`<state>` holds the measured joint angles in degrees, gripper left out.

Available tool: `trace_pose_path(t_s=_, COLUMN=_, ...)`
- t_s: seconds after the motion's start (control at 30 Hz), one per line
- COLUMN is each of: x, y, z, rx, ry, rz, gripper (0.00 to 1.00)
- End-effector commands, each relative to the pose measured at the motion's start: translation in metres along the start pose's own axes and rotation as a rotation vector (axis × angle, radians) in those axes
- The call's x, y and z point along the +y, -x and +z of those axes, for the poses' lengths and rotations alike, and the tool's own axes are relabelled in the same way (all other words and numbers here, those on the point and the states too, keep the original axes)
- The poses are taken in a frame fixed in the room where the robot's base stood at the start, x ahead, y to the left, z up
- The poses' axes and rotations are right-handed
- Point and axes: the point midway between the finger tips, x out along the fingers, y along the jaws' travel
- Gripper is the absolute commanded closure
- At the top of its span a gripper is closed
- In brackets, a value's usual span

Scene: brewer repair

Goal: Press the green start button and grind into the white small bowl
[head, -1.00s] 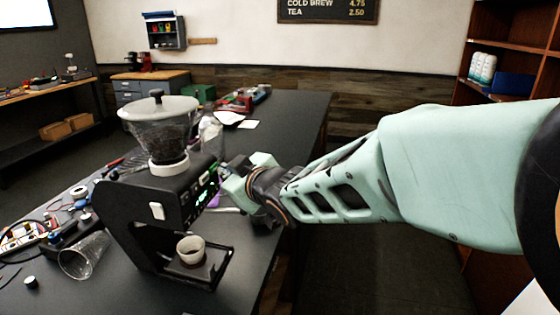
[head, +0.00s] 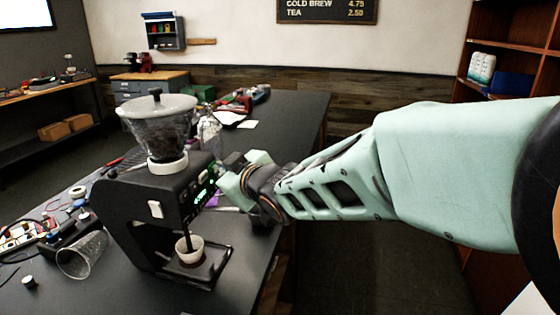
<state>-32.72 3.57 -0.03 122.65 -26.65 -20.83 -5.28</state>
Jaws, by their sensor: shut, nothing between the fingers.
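The black grinder (head: 130,208) stands on the dark table with a clear hopper (head: 160,130) under a pale lid. A dark stream of grounds falls from its spout into the white small bowl (head: 197,246), which sits upright on the grinder's base tray (head: 211,277). Green lit marks show on the grinder's front panel (head: 203,190). My gripper (head: 226,178) is shut and empty, with its fingertips close to that panel. The green start button cannot be made out, and I cannot tell whether the fingertips touch the panel.
A clear cup (head: 80,256) lies tipped on the table left of the grinder, near a black device and several small parts. Red tools (head: 240,100) and a white paper (head: 247,125) lie farther back. The table's right side behind my gripper is mostly clear.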

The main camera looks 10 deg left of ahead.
Motion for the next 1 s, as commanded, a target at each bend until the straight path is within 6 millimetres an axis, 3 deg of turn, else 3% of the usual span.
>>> trace_pose_path(t_s=0.8, x=0.009, y=0.012, z=0.008, rx=0.001, ry=0.000, rz=0.000, gripper=1.00)
trace_pose_path(t_s=1.0, x=0.019, y=0.024, z=0.014, rx=-0.001, ry=0.000, rz=0.002, gripper=1.00)
